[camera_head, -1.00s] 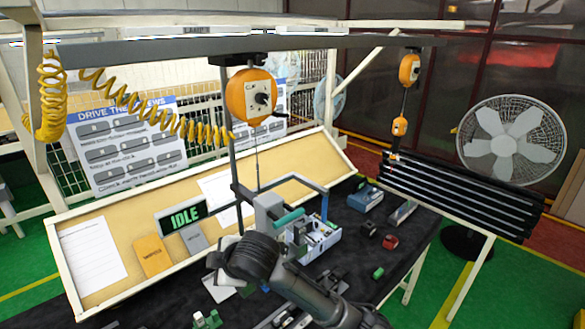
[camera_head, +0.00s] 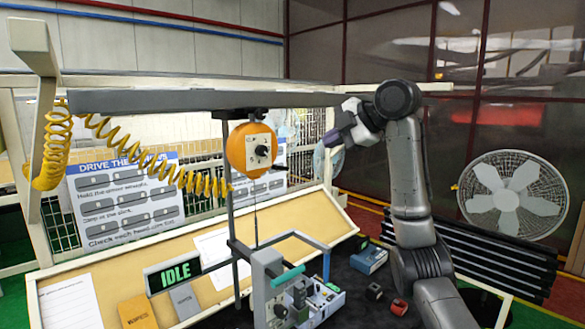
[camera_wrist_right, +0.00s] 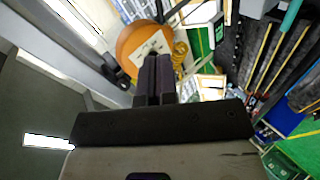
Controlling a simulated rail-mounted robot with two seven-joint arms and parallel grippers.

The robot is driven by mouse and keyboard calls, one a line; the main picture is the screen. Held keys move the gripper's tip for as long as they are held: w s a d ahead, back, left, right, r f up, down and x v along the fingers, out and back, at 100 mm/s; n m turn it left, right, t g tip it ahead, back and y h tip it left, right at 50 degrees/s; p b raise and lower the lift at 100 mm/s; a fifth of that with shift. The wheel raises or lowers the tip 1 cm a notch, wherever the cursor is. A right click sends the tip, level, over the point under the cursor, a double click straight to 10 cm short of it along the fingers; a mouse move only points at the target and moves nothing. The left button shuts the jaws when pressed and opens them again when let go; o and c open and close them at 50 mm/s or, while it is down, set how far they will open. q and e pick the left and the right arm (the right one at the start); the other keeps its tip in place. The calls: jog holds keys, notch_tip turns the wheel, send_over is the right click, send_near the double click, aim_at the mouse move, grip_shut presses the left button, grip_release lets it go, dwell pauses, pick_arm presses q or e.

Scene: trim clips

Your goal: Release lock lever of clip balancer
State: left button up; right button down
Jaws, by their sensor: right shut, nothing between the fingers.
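An orange round balancer (camera_head: 250,150) with a pale front plate and dark knob hangs from the grey overhead rail (camera_head: 200,99). A cable runs down from it to a grey tool with a teal handle (camera_head: 288,276). My right gripper (camera_head: 332,138) is raised just under the rail, to the right of the balancer and apart from it in the head view. Its dark purple fingers (camera_wrist_right: 155,72) are shut and empty. In the right wrist view the balancer (camera_wrist_right: 140,42) lies behind the fingertips, partly covered by them. My left gripper is not in view.
A yellow coiled hose (camera_head: 55,150) hangs at the left. An IDLE display (camera_head: 174,274) stands on the tilted board. Blue (camera_head: 369,259) and red (camera_head: 399,306) parts lie on the dark bench. A fan (camera_head: 511,195) stands at the right. My right arm covers the rail's right part.

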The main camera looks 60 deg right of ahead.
jog(key=shift+s+d+r, duration=0.1)
jog(key=shift+s, duration=0.05)
jog(key=p, duration=0.2)
send_near(286, 169)
jog(key=shift+x, duration=3.7)
jog(key=shift+d+r, duration=0.1)
jog(key=shift+m+y, duration=0.3)
